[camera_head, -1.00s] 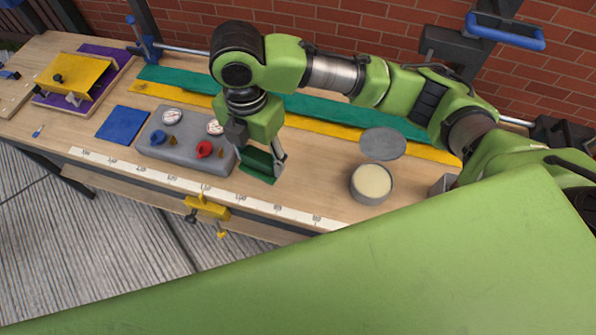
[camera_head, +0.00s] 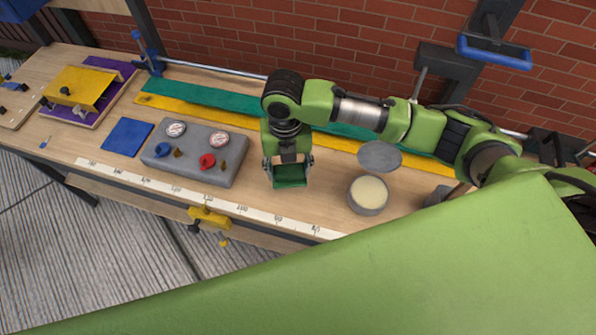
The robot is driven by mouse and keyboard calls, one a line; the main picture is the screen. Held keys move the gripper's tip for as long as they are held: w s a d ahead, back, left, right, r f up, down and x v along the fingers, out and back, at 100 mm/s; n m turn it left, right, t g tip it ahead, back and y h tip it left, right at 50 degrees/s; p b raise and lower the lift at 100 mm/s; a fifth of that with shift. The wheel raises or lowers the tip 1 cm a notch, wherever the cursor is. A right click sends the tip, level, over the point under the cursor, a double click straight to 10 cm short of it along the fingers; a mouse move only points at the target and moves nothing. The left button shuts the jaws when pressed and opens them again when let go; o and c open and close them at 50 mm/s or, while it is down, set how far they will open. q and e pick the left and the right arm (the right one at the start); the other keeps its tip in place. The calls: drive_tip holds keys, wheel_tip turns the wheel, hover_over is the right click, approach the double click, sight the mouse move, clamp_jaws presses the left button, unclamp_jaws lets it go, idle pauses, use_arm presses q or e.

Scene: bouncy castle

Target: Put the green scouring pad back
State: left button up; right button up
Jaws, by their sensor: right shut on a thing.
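The green scouring pad (camera_head: 290,175) is held between the fingers of my right gripper (camera_head: 288,168), which is shut on it. The gripper points down over the wooden workbench, between the grey gauge block and the round tin. I cannot tell whether the pad touches the bench top. My left gripper is not in view.
The grey block (camera_head: 228,170) with gauges and red and blue valves is left of the pad. An open tin (camera_head: 368,194) of pale contents and its lid (camera_head: 380,156) are on the right. A white measuring strip (camera_head: 200,198) runs along the bench's front edge. A blue square (camera_head: 128,137) lies further left.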

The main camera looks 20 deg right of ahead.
sight(295, 164)
drive_tip(key=shift+w+d+f, duration=0.2)
drive_tip(key=shift+d+f, duration=0.25)
drive_tip(key=shift+f, duration=0.15)
drive_tip(key=shift+w+d+f, duration=0.15)
drive_tip(key=shift+d+f, duration=0.25)
drive_tip(key=shift+f, duration=0.2)
drive_tip(key=f, duration=0.1)
drive_tip(key=f+p, duration=0.1)
drive_tip(key=f, duration=0.1)
drive_tip(key=shift+d+f, duration=0.1)
drive_tip(key=shift+d, duration=0.3)
drive_tip(key=shift+w+f, duration=0.1)
drive_tip(key=shift+f, duration=0.3)
drive_tip(key=o, duration=1.2)
drive_tip(key=shift+f, duration=0.15)
drive_tip(key=shift+c, duration=0.2)
wheel_tip(295, 164, up, 12)
drive_tip(key=shift+r+b, duration=0.2)
drive_tip(key=shift+b, duration=1.05)
